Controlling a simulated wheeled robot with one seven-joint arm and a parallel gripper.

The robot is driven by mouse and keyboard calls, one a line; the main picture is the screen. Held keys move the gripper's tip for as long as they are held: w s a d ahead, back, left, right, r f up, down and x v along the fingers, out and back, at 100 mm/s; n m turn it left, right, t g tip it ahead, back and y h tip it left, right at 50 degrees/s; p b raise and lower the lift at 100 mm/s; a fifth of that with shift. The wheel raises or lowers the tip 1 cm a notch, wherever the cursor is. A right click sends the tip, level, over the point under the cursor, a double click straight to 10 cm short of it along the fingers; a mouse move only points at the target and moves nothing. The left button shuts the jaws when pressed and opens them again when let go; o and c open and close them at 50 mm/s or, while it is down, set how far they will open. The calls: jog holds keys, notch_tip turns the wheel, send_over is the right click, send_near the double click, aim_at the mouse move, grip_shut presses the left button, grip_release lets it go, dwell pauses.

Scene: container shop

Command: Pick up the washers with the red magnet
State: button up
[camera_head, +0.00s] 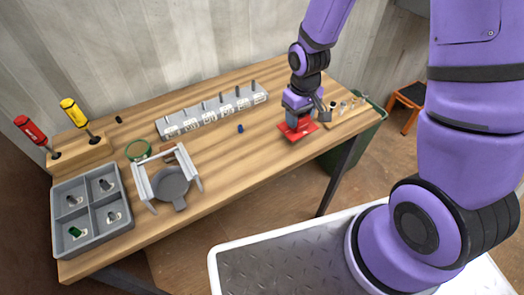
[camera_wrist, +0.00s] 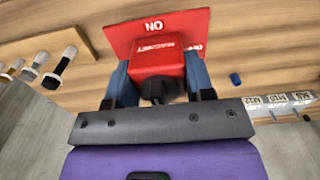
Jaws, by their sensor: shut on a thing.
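My gripper (camera_head: 298,114) is at the right part of the workbench, pointing down. In the wrist view its two blue fingers (camera_wrist: 158,66) are shut on a red block, the red magnet (camera_wrist: 165,46), which has lettering on its face. Just beyond it is a flat red plate (camera_wrist: 125,36) with white letters, which also shows under my gripper in the head view (camera_head: 290,135). I cannot tell whether the magnet touches the plate. I cannot make out any washers for certain in either view.
A grey rack (camera_head: 212,113) with several pegs and labels stands at the back. A small blue piece (camera_head: 240,128) lies before it. Bolts (camera_head: 343,106) stand to the right. A compartment tray (camera_head: 62,220), white stand (camera_head: 147,188) and green ring (camera_head: 138,148) are left. The front middle is clear.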

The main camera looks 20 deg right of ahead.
jog(key=shift+f, duration=0.15)
jog(key=shift+f, duration=0.9)
dwell(0.6)
jog(key=shift+r, duration=6)
jog(key=shift+a, duration=0.1)
